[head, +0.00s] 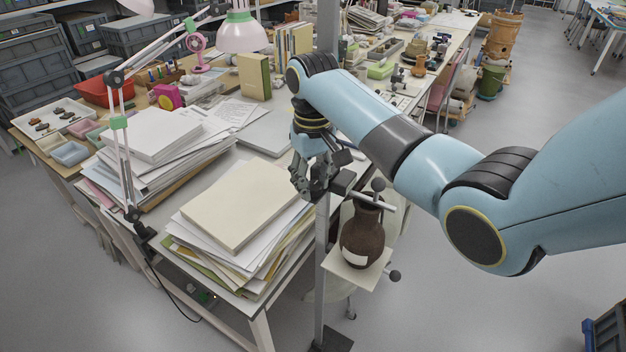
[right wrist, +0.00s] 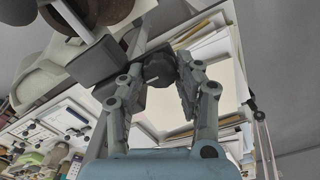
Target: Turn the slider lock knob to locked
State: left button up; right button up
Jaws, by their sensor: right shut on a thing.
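The slider lock knob (right wrist: 160,68) is a dark, ridged knob with a pale mark on its face, in the middle of the right wrist view. My right gripper (right wrist: 188,82) is shut on it, with one finger on each side. In the head view my right gripper (head: 314,188) is at the metal post (head: 319,255), beside the dark slider (head: 345,179), and its fingers hide most of the knob there. I cannot tell which way the knob is turned. My left gripper is not in view.
Stacks of paper (head: 240,205) lie on the table left of my gripper. A lamp arm (head: 122,165) rises at the left.

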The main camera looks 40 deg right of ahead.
aim_at(313, 184)
jog(key=o, duration=1.1)
jog(key=shift+o, duration=0.2)
jog(key=shift+r, duration=0.15)
notch_tip(313, 184, up, 8)
jog(key=shift+f, duration=0.1)
